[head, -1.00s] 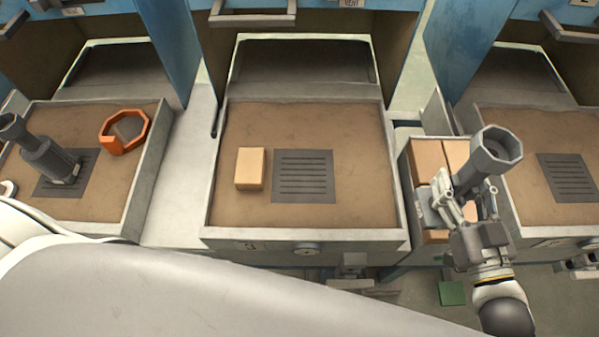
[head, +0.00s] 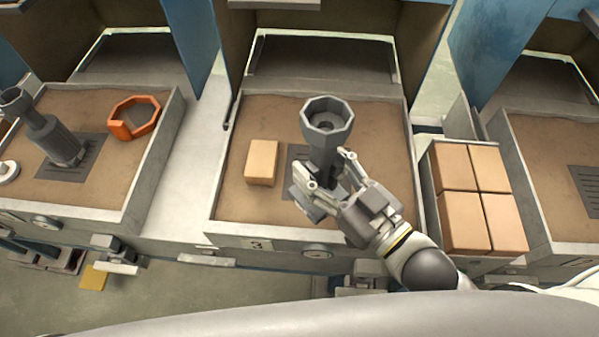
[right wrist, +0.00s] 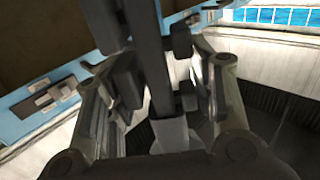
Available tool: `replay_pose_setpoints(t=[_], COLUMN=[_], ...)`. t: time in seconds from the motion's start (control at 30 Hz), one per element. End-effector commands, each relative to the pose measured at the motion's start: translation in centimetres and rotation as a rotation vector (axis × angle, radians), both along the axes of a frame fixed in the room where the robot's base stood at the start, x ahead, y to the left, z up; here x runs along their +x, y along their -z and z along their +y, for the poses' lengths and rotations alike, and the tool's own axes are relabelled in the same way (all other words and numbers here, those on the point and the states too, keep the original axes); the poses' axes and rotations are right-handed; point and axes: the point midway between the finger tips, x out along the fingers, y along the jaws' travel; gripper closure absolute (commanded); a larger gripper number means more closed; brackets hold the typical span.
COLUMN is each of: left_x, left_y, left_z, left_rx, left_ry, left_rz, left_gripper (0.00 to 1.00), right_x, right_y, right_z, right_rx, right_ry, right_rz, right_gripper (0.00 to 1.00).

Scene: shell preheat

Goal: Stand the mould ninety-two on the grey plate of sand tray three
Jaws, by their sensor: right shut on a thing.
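The dark grey mould (head: 326,140), with an octagonal cup on top, is held roughly upright by my right gripper (head: 328,175). I cannot read a number on it. The gripper is shut around its lower body, over sand tray three (head: 225,213), which carries a "3" label on its front. The grey slotted plate (head: 298,155) lies in that tray's sand, mostly hidden behind the mould and gripper. I cannot tell whether the mould's foot touches the plate. In the right wrist view the dark mould (right wrist: 158,70) stands between the fingers. My left gripper is not in view.
A tan block (head: 261,162) lies on the sand left of the plate. The left tray holds another grey mould (head: 52,140) and an orange octagonal ring (head: 135,117). A box of several tan blocks (head: 465,220) stands to the right. Sand behind the mould is clear.

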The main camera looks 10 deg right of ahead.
Motion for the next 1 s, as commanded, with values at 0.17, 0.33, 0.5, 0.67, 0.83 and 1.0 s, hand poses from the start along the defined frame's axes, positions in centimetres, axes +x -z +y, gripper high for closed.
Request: replay_pose_setpoints(t=[0.17, 0.33, 0.5, 0.67, 0.83, 1.0], left_x=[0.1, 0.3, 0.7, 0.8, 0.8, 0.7], left_y=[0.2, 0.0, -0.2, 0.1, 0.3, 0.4], left_z=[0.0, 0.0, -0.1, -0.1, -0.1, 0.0], left_rx=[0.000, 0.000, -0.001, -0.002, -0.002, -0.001], left_ry=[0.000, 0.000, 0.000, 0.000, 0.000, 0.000], left_rz=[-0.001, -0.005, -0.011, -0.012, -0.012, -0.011], left_gripper=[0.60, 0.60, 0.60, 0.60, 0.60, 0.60], right_x=[1.1, 4.4, 8.1, 10.5, 12.3, 13.0], right_y=[0.5, 1.8, 3.5, 6.2, 8.4, 9.2], right_z=[0.0, -0.9, -1.8, -2.4, -2.8, -3.0], right_rx=[-0.002, -0.004, -0.003, -0.001, 0.001, 0.002], right_ry=[-0.007, -0.005, -0.005, -0.004, -0.005, -0.006], right_rz=[-0.005, -0.006, -0.006, -0.002, -0.003, -0.003], right_gripper=[0.88, 0.88, 0.88, 0.88, 0.88, 0.88])
